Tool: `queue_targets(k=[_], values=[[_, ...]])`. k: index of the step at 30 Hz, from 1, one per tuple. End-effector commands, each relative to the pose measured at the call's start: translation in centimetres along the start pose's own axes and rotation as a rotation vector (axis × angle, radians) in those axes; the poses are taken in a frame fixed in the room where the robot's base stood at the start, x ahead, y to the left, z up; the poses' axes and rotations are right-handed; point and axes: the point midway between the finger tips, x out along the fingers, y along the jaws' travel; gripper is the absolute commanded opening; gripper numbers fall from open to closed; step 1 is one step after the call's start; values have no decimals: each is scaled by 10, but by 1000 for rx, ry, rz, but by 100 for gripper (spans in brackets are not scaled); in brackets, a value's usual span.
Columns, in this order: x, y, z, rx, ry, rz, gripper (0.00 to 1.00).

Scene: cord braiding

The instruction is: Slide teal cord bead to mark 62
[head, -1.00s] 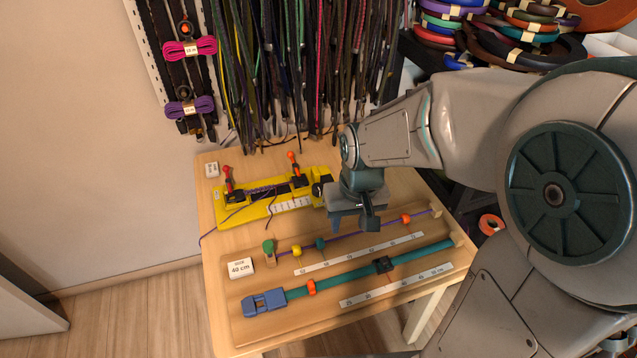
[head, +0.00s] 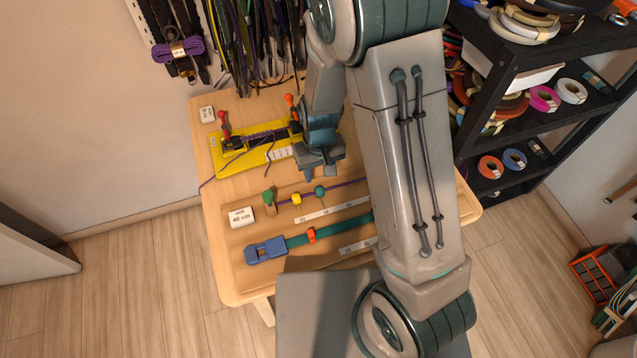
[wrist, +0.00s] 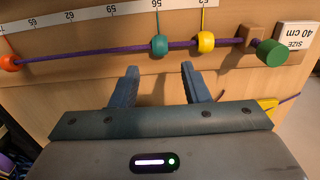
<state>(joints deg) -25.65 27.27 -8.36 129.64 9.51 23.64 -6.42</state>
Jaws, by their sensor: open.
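The teal bead (wrist: 159,45) sits on the taut purple cord (wrist: 108,50), with its thin pointer line at the 56 label. It also shows in the head view (head: 320,191). The scale strip (wrist: 75,18) reads 65, 62, 59, 56, 53 from left to right in the wrist view; mark 62 (wrist: 69,16) is left of the bead. My gripper (wrist: 159,68) is open and empty. Its two fingertips stand on either side of the teal bead's line, short of the cord and apart from the bead. My gripper also shows in the head view (head: 322,172), just behind the bead.
A yellow bead (wrist: 206,42) is close right of the teal bead, then a green knob (wrist: 270,53) at the cord's end. An orange bead (wrist: 10,63) is far left. A yellow jig (head: 227,160) stands behind the cord. The cord between the teal and orange beads is clear.

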Motion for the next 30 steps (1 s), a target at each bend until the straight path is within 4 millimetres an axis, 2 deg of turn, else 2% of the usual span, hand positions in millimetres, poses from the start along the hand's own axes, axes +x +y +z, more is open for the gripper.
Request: queue_targets(k=[6,12,18,26,29,30], values=[[36,-1,1,0,-5,0,42],[57,-1,1,-3,-3,0,42],[66,-1,0,-2,-1,0,42],[66,-1,0,-2,0,0,42],[66,-1,0,-2,0,0,17],[66,-1,0,-2,0,0,6]])
